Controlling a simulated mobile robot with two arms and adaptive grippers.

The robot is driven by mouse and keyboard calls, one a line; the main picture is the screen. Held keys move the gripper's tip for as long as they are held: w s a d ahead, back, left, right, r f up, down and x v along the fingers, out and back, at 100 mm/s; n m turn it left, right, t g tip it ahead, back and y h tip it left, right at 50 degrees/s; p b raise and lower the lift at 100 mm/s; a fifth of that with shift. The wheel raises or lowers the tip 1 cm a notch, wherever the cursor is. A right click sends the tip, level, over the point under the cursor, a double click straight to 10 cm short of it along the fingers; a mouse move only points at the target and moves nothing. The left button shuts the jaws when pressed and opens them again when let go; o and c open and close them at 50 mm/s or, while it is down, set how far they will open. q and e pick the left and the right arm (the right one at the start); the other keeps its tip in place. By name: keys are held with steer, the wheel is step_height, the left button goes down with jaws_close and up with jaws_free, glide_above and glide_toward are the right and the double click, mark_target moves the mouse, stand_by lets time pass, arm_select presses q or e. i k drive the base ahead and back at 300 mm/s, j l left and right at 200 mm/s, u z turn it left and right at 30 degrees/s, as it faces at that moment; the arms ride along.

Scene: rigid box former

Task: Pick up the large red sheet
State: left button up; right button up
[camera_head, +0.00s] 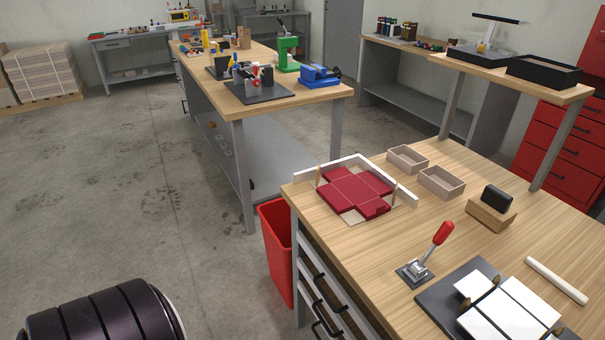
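The large red sheet (355,191) lies flat on the wooden workbench (420,220), near its far left corner. It looks cross-shaped, with flaps around a middle panel. It sits inside a white corner fence (358,162), on a pale base with thin wooden pegs standing at its sides. Whether it is one sheet or a stack, I cannot tell. Neither of my grippers is in view.
Two small open boxes (441,182), a wooden block holder (491,210), a red-handled toggle clamp (438,241), a white rod (556,280) and a dark plate with white panels (500,315) share the bench. A red bin (275,250) stands beside it. Open floor lies left.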

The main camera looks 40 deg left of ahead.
mark_target(363, 190)
steer(key=u, duration=1.05)
